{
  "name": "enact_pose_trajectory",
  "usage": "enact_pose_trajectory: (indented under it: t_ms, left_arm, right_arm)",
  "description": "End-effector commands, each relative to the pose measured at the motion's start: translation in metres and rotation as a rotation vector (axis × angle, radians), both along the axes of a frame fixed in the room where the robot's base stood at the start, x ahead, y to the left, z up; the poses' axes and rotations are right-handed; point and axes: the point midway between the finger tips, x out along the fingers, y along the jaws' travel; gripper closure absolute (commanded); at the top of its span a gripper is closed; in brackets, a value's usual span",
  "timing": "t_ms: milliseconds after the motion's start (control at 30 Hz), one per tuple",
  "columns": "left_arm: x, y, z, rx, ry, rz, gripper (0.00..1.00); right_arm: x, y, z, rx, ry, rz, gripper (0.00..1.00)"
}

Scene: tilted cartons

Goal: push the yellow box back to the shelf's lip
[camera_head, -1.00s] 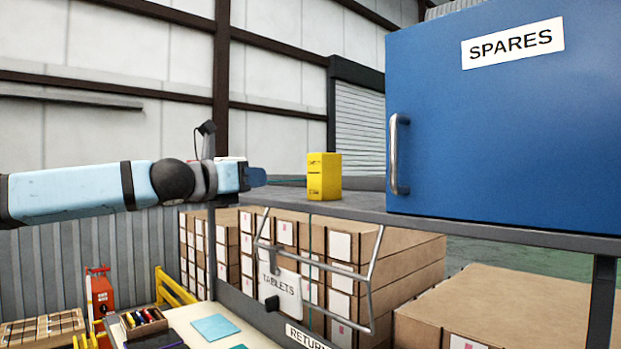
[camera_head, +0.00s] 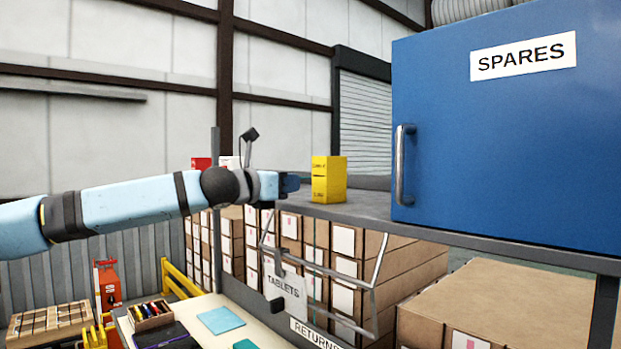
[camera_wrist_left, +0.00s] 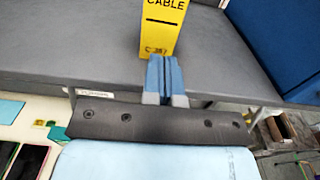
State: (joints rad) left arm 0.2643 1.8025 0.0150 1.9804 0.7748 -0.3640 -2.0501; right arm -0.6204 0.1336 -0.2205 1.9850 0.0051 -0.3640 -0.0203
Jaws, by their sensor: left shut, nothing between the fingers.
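The yellow box (camera_head: 329,181) stands upright on the grey shelf (camera_head: 372,210), left of the blue SPARES cabinet. My left gripper (camera_head: 294,183) is just left of the box at about mid-height, with a small gap showing in the head view. In the left wrist view the box (camera_wrist_left: 162,25) shows a "CABLE" label, and my shut blue fingers (camera_wrist_left: 166,76) point at its lower front face. They overlap its base there, so I cannot tell whether they touch. The fingers reach over the shelf's near edge (camera_wrist_left: 230,92). My right gripper is not in view.
The blue SPARES cabinet (camera_head: 510,130) with a metal handle (camera_head: 402,165) stands right of the box. A red box (camera_head: 201,163) shows behind my left arm. A wire TABLETS holder (camera_head: 320,290) hangs below the shelf. Bare shelf lies between box and cabinet.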

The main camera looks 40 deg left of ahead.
Motion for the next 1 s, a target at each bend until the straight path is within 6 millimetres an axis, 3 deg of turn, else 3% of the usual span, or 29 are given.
enact_pose_trajectory:
  t_ms: [1000]
  left_arm:
    - [0.059,-0.005,-0.001,0.001,0.001,-0.001,1.00]
  right_arm:
    - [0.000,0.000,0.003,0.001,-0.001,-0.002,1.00]
